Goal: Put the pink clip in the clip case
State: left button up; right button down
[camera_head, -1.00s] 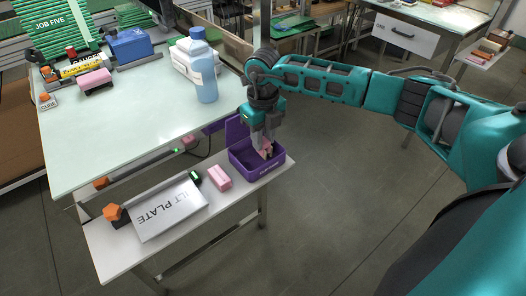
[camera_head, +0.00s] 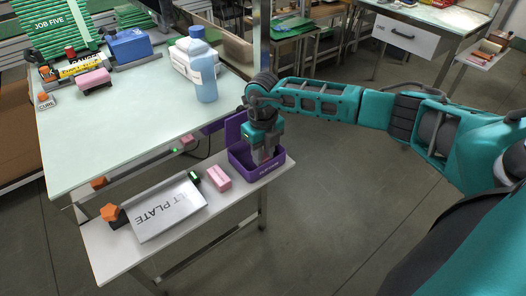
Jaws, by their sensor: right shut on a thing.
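The purple clip case (camera_head: 250,171) stands open on the right end of the low white shelf, its lid (camera_head: 234,128) raised at the back left. My right gripper (camera_head: 264,157) points down into the case, its fingertips inside the walls. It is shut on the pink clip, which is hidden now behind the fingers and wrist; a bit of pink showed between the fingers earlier. Whether the clip touches the case floor cannot be told. My left gripper is not in view.
A pink block (camera_head: 219,177), a small green thing (camera_head: 194,176) and a white tilt plate (camera_head: 170,211) lie left of the case. An orange-topped piece (camera_head: 111,214) stands further left. A blue bottle (camera_head: 203,66) stands on the higher table (camera_head: 130,125).

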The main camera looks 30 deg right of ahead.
jog(key=shift+f, duration=0.2)
jog(key=c, duration=0.9)
grip_release()
jog(key=shift+o, duration=0.2)
